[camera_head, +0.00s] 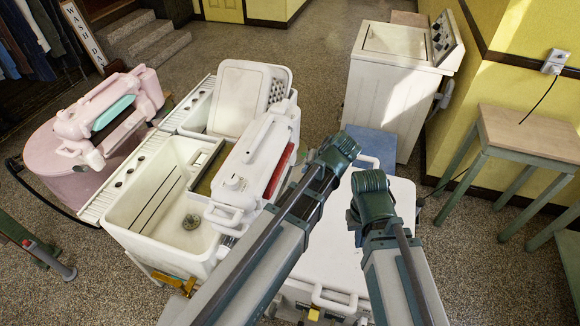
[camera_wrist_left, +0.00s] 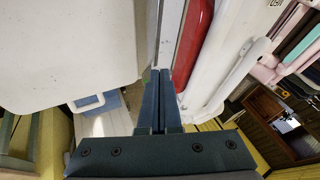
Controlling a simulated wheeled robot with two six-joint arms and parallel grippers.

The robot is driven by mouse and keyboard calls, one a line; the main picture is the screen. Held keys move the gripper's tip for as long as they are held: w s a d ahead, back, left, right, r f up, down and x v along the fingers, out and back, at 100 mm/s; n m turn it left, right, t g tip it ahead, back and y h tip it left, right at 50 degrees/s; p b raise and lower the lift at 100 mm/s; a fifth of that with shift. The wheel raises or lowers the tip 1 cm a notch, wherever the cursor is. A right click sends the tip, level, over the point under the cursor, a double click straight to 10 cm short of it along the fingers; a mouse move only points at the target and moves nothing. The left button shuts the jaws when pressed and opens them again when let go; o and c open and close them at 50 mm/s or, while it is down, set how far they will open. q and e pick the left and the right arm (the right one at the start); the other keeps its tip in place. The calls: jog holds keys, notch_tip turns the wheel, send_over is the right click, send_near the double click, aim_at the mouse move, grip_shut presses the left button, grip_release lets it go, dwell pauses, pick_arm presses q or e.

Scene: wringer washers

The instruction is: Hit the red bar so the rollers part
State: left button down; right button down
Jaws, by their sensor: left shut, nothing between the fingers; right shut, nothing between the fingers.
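The red bar (camera_head: 279,171) runs along the right side of the white wringer head (camera_head: 250,155) over the twin tub. In the left wrist view the red bar (camera_wrist_left: 194,45) lies just right of my fingers. My left gripper (camera_wrist_left: 166,78) is shut and empty, its tips close beside the bar. I cannot tell if they touch. In the head view my left gripper (camera_head: 338,150) is right of the wringer, its fingers hidden. My right gripper (camera_head: 368,190) is over the white lid, right of the left one; its fingers are mostly hidden. The rollers are hidden under the wringer's housing.
The white lid (camera_head: 400,210) of a washer lies under my arms. A blue box (camera_head: 372,142) stands behind it. The white twin tub (camera_head: 150,200) is left, with a pink washer (camera_head: 60,160) beyond. A white washer (camera_head: 390,85) stands at the back and a stool (camera_head: 530,132) at right.

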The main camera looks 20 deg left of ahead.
pick_arm(q)
jog(key=shift+w+d+r+t, duration=0.3)
jog(key=shift+w+d+r, duration=0.15)
jog(key=shift+w+d, duration=0.25)
jog(key=w+a+f+b, duration=0.4)
jog(key=a+f+b, duration=0.4)
jog(key=shift+a, duration=0.35)
